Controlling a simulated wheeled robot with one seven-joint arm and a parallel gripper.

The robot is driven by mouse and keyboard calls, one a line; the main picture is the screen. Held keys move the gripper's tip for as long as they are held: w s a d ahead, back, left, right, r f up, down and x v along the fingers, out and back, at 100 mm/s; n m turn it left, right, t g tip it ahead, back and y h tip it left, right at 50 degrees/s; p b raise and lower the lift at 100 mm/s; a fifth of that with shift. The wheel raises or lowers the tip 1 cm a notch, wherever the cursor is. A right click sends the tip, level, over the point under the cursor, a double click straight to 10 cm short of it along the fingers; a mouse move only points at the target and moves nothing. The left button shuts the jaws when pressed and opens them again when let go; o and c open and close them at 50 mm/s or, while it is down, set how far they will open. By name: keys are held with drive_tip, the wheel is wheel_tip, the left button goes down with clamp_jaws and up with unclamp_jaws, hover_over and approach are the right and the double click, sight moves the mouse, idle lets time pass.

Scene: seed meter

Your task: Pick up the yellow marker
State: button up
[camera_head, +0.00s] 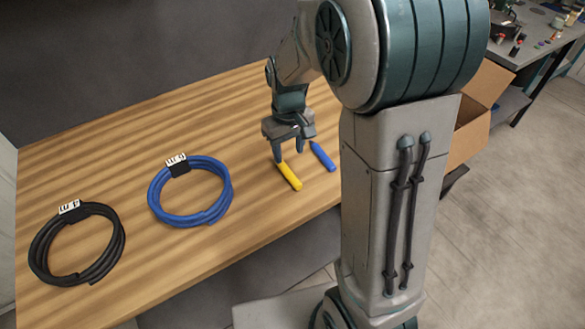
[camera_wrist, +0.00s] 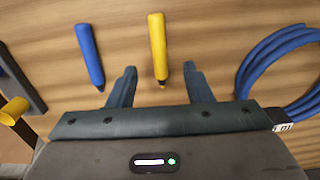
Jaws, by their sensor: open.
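The yellow marker (camera_head: 289,175) lies on the wooden table near its front edge, beside a blue marker (camera_head: 322,157). My gripper (camera_head: 292,150) is above the far end of the yellow marker, pointing down. In the wrist view the yellow marker (camera_wrist: 157,47) lies ahead of my open fingers (camera_wrist: 158,82), roughly in line with the gap between them, its dark tip toward me. The blue marker (camera_wrist: 90,55) lies to the left of the gap there. Nothing is held. I cannot tell the exact height of the fingers over the table.
A blue cable coil (camera_head: 153,195) and a black cable coil (camera_head: 37,258) lie on the wooden table (camera_head: 130,150) to the left. An open cardboard box (camera_head: 470,139) stands at the right, behind my arm. The table's back left is bare.

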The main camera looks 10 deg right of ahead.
sight(291, 174)
wheel_tip(291, 174, down, 3)
drive_tip(key=shift+a+r, duration=0.15)
drive_tip(key=shift+s+d+f+p, duration=0.1)
drive_tip(key=shift+d+f+p, duration=0.05)
drive_tip(key=shift+f, duration=0.85)
drive_tip(key=shift+s+d+f+p, duration=0.1)
drive_tip(key=shift+f+p, duration=0.05)
drive_tip(key=shift+f, duration=0.8)
drive_tip(key=shift+s+d+f+p, duration=0.1)
drive_tip(key=shift+d+f+p, duration=0.05)
drive_tip(key=shift+f, duration=0.85)
clamp_jaws()
